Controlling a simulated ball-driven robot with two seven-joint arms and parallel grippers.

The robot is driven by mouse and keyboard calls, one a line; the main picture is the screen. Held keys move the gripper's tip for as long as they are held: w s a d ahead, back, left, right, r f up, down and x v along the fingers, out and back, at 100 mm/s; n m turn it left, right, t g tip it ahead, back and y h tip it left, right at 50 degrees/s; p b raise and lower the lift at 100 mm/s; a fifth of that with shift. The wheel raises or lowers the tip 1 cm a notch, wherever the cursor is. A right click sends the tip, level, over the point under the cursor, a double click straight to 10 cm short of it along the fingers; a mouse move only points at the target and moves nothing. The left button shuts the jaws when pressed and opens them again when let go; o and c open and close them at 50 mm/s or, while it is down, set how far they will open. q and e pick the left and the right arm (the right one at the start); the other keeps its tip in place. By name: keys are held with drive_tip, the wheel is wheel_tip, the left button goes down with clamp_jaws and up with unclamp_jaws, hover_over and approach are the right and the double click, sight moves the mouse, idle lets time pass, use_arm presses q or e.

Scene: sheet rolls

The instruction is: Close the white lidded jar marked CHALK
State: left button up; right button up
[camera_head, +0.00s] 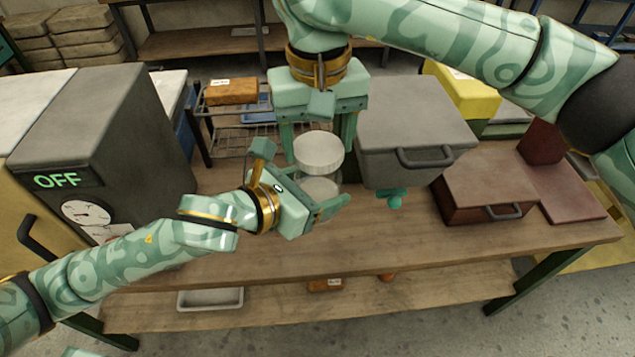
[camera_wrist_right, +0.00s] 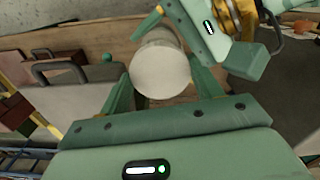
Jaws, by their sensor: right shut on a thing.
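The white round lid (camera_head: 319,149) is held level between the fingers of my right gripper (camera_head: 318,138), which reaches down from above. It fills the middle of the right wrist view (camera_wrist_right: 160,82). The white jar body (camera_head: 320,188) is just below the lid, with what looks like a small gap between them. My left gripper (camera_head: 325,205) comes in from the left at jar height, its near finger along the jar's front; it appears shut on the body. Its far finger is hidden. The left gripper also shows in the right wrist view (camera_wrist_right: 205,30). The CHALK marking is not visible.
A grey case with a handle (camera_head: 415,130) stands close on the right of the right gripper. A brown box (camera_head: 485,185) lies farther right. A grey machine reading OFF (camera_head: 100,150) stands at left. A wire rack (camera_head: 235,120) is behind. The bench front (camera_head: 400,245) is clear.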

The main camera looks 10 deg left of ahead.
drive_tip(key=shift+s, duration=0.1)
idle(0.5)
drive_tip(key=shift+f, duration=0.9)
drive_tip(key=shift+f, duration=0.8)
idle(0.5)
drive_tip(key=shift+r, duration=0.4)
drive_tip(key=shift+f, duration=0.6)
idle(2.1)
drive_tip(key=shift+s+r, duration=0.1)
drive_tip(key=shift+r, duration=0.35)
drive_tip(key=shift+r, duration=0.5)
idle(0.7)
